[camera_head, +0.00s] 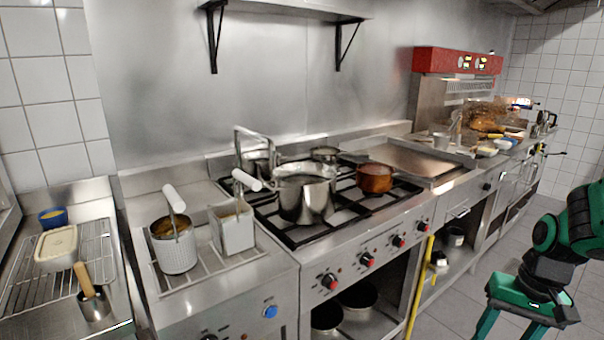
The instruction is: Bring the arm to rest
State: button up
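My gripper (512,332) is at the lower right, a dark wrist with green fingers pointing down. Its two fingers are spread apart with floor tiles between them, and I see nothing held. The fingertips run to the bottom edge of the picture. My green and black arm comes in from the right edge. The gripper hangs over the floor in front of the counters, apart from them.
A stove (340,240) bears a large steel pot (306,200) and a copper pot (374,178). Two baskets with white handles stand at left. A yellow pole (420,288) leans at the counter front. Tiled floor (455,305) is clear around my gripper.

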jog(key=s+d+r, duration=0.1)
jog(key=s+r, duration=0.3)
jog(key=s, duration=0.2)
jog(key=s+d+r+m+h, duration=0.1)
jog(key=s+r, duration=0.2)
jog(key=s, duration=0.3)
jog(key=shift+s+r, duration=0.2)
jog(key=shift+r, duration=0.2)
jog(key=shift+w+f, duration=0.25)
jog(key=shift+w, duration=0.4)
jog(key=shift+c, duration=0.6)
